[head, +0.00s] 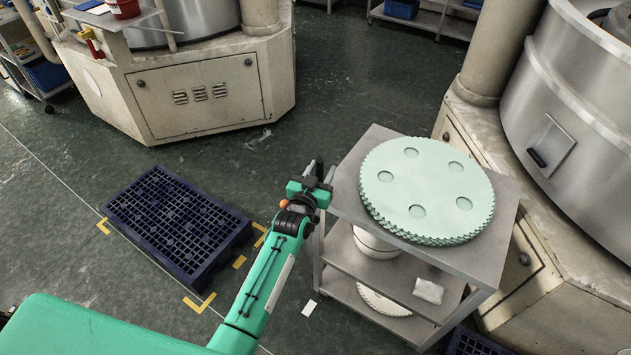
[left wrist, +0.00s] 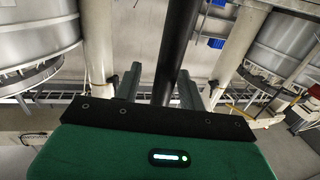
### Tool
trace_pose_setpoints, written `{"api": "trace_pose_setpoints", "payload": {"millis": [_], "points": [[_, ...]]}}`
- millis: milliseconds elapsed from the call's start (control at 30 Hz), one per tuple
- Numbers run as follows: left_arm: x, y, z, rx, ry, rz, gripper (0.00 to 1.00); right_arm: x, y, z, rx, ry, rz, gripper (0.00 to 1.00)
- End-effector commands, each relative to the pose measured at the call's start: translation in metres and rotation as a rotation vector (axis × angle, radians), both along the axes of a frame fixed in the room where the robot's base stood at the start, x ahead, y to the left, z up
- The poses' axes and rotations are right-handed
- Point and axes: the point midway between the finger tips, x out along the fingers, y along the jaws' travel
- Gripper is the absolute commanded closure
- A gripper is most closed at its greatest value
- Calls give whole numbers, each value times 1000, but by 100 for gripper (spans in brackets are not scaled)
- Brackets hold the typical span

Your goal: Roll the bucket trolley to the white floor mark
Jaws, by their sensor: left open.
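The grey trolley (head: 362,150) stands right of the middle in the head view. It carries a stack of pale green toothed discs (head: 427,190) on top and a white bucket (head: 374,243) on the shelf below. A small white rectangle (head: 309,308) lies on the floor left of the trolley's foot. My left gripper (head: 321,172) is at the trolley's left top edge, fingers pointing away from me. In the left wrist view a dark bar (left wrist: 172,50) runs between its open fingers (left wrist: 160,85); I cannot tell whether they touch it. My right gripper is not in view.
A dark blue pallet (head: 176,222) lies left, beside yellow floor marks (head: 198,303). A lapping machine (head: 200,85) stands at the back, another (head: 575,130) close right of the trolley. Open green floor lies between the pallet, the back machine and the trolley.

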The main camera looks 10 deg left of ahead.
Motion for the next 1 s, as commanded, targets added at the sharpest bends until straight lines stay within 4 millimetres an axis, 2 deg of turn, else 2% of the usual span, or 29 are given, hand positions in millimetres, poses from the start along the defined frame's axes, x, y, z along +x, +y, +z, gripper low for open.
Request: {"api": "trace_pose_setpoints", "payload": {"millis": [167, 500, 700, 833, 1000], "points": [[-21, 3, -2, 0, 1, 0, 59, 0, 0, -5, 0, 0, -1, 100], [-85, 12, -3, 2, 2, -1, 59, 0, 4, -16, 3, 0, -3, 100], [-116, 16, -2, 0, 2, -2, 59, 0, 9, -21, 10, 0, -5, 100], [-128, 17, -1, 0, 1, -2, 59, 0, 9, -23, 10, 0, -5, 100], [-134, 18, 0, 0, 0, -2, 59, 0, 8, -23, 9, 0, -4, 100]]}}
